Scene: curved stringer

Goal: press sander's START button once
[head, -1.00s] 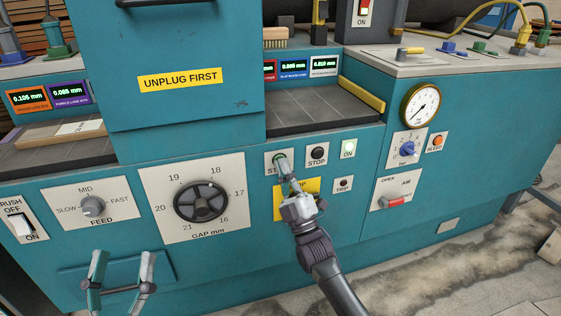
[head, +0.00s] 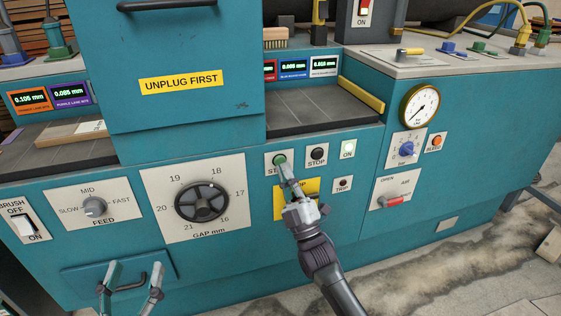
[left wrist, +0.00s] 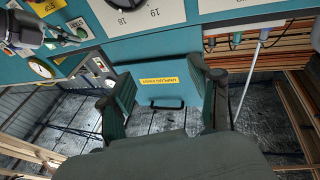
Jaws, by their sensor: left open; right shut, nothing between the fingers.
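The green START button (head: 280,159) sits on a white plate on the teal sander's front; its label is partly hidden by my right gripper. My right gripper (head: 285,171) is shut and empty, its fingertips just at the button's lower edge in the head view. I cannot tell whether they touch it. My left gripper (head: 135,267) is open and empty, low in front of the sander. Its fingers also show in the left wrist view (left wrist: 165,85).
A yellow label (head: 306,187) and a TRIP button (head: 343,183) sit below START. The GAP handwheel (head: 202,202), FEED knob (head: 94,207) and a U-shaped handle (head: 131,283) are to the left. A wooden board (head: 68,134) lies on the left bed.

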